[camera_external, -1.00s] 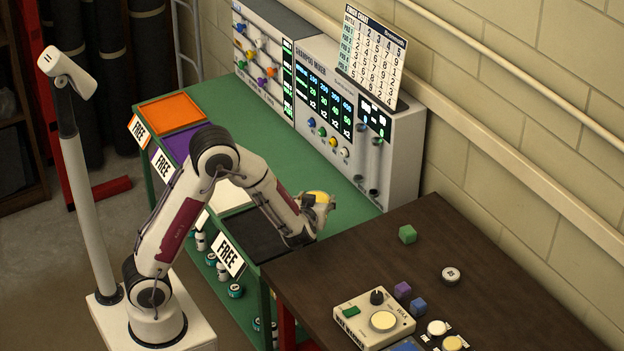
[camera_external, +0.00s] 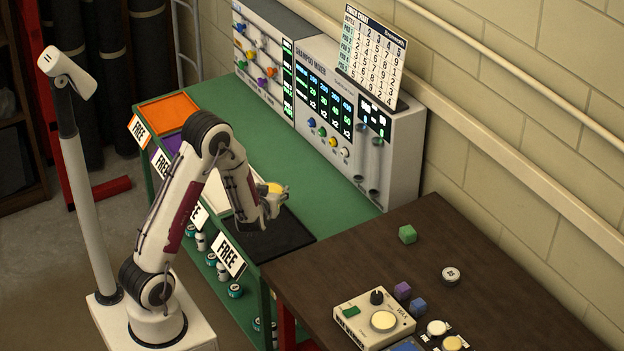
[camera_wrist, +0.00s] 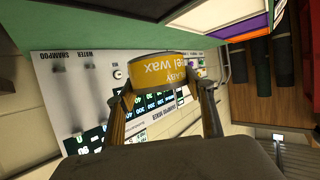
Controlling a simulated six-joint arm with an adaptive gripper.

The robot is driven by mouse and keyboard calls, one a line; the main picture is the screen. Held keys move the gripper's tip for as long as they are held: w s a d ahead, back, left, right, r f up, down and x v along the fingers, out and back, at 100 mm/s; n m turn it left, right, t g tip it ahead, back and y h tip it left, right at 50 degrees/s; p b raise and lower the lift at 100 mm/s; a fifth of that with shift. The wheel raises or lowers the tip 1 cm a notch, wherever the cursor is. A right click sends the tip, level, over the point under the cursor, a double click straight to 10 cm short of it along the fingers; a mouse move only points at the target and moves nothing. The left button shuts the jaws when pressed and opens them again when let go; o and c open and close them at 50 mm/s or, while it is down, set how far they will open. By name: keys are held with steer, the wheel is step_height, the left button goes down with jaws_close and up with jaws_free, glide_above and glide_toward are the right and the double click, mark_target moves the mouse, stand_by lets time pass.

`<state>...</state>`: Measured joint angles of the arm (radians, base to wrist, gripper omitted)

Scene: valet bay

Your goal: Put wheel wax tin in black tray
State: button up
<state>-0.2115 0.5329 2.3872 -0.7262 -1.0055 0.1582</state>
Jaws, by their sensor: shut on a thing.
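The wheel wax tin is a yellow round tin whose label shows in the wrist view (camera_wrist: 163,70); it also shows in the external view (camera_external: 274,188). My gripper (camera_external: 272,198) is shut on the tin and holds it in the air, its fingers on either side of the tin in the wrist view (camera_wrist: 166,88). The black tray (camera_external: 280,243) lies flat on the green counter, below and slightly right of my gripper in the external view. The visible part of the tray looks empty; my arm hides its left part.
The green counter (camera_external: 330,200) also bears an orange tray (camera_external: 170,112), a purple tray and a white tray. The shampoo mixer (camera_external: 345,120) stands behind. A dark table (camera_external: 440,235) at right holds small cubes and a control box (camera_external: 375,318).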

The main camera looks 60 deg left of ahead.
steer(key=shift+w+d+f+m+t+h, duration=0.2)
steer(key=shift+w+d+m+t, duration=0.15)
steer(key=shift+d, duration=0.25)
steer(key=shift+w+d+f+m+t+h, duration=0.2)
steer(key=shift+w+d+m+t, duration=0.1)
steer(key=shift+d, duration=0.3)
steer(key=shift+a, duration=0.1)
steer(key=shift+f, duration=2.85)
steer(key=shift+f, duration=2.1)
steer(key=shift+f, duration=0.15)
steer(key=o, duration=1.3)
steer(key=shift+g, duration=0.25)
